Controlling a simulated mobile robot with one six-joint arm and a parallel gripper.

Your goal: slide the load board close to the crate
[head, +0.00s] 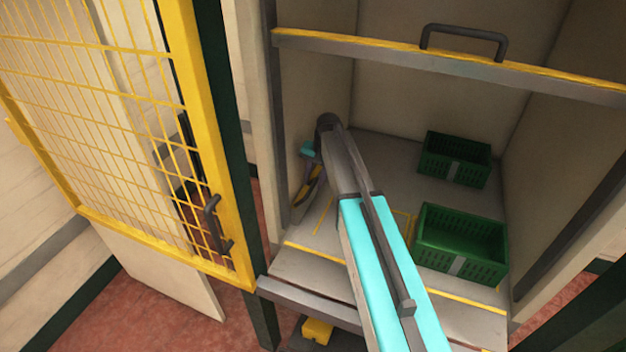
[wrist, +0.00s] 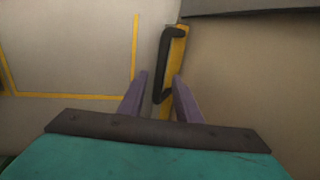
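An upright yellow-edged board with a black handle, which looks like the load board (head: 312,188), stands by the left wall inside the bay. In the wrist view its yellow edge (wrist: 178,50) and black handle (wrist: 164,65) lie ahead, in line with the gap between my fingers. My gripper (wrist: 160,92) is open, with its purple fingers apart on either side of the handle's lower end. I cannot tell whether they touch it. A green crate (head: 418,258) stands at the front right of the bay floor, and another green crate (head: 426,170) stands behind it, both apart from the board.
Yellow lines mark the grey bay floor (head: 385,150). A yellow-edged bar (head: 380,50) with a dark handle crosses above the bay. A yellow mesh door (head: 215,180) stands open at the left. The floor between board and crates is partly hidden by my arm.

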